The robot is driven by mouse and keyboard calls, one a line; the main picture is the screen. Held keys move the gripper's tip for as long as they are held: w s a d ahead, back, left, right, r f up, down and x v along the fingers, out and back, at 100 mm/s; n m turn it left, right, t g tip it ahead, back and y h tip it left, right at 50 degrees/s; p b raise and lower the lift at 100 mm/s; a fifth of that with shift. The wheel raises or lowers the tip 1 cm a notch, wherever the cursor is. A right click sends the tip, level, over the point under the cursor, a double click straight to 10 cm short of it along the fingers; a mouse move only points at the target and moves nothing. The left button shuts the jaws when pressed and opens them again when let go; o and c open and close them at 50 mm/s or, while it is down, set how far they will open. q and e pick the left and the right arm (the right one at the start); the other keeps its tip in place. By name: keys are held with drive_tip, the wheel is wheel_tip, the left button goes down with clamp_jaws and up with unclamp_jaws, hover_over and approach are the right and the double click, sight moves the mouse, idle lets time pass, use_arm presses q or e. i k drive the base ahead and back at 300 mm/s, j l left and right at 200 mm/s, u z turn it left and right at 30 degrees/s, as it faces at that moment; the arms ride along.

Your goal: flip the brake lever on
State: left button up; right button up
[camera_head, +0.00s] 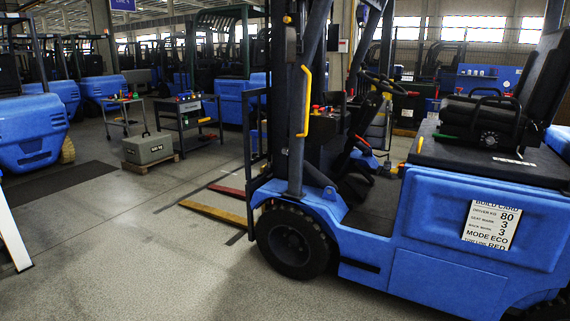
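A blue forklift (420,255) stands at the right, with its black seat (485,115) and steering wheel (378,82) in view. Small red and coloured controls (320,109) sit on the dash by the mast side. A red lever-like part (361,141) shows below the steering wheel. I cannot tell which of these is the brake lever, nor its position. Neither of my grippers is in view.
A yellow grab handle (304,100) runs up the front pillar. A printed card (491,225) is on the blue side. A grey weight box (148,148) on a pallet and a tool cart (188,118) stand at the back left. The floor (150,250) at front left is clear.

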sight(344, 94)
drive_tip(key=i+z, duration=0.2)
drive_tip(key=i, duration=0.25)
drive_tip(key=i+j+z, duration=0.15)
drive_tip(key=i, duration=0.3)
drive_tip(key=i+j+z, duration=0.2)
drive_tip(key=i, duration=0.2)
